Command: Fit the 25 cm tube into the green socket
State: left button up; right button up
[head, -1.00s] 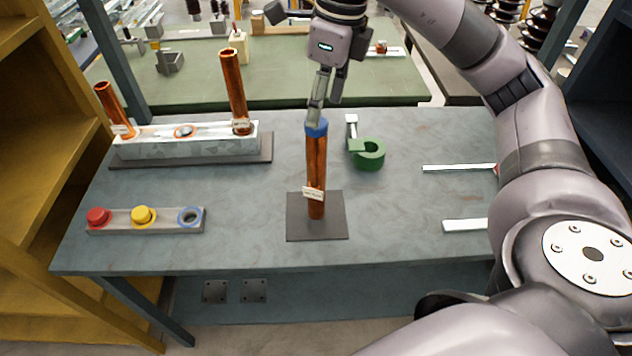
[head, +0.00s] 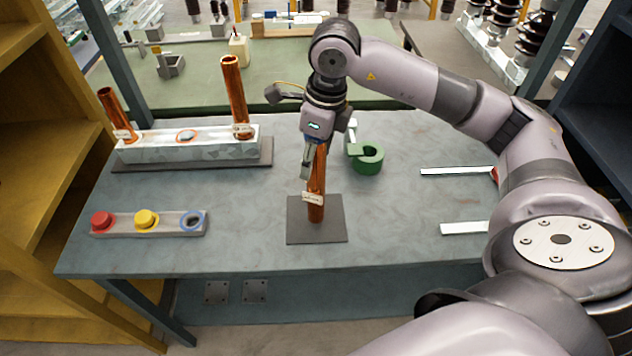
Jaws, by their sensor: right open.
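A copper tube (head: 316,205) stands upright on a dark square mat (head: 330,233) at the middle of the table; its label is too small to read. My right gripper (head: 310,168) is open and points down at the tube's upper part. One finger shows just left of the tube; the other is hidden, so I cannot tell whether the fingers surround it. The green socket (head: 369,160) is a ring on the table, right of and behind the tube. My left gripper is not in view.
Two more copper tubes (head: 234,95) (head: 112,110) stand in a grey rack (head: 160,152) at back left. A strip with a red button (head: 102,221), a yellow button (head: 146,219) and a blue ring (head: 193,220) lies at front left. White bars (head: 457,171) (head: 464,228) lie at right.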

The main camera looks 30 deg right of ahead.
jog(key=shift+c, duration=0.4)
grip_shut()
jog(key=shift+r, duration=0.15)
dwell(0.5)
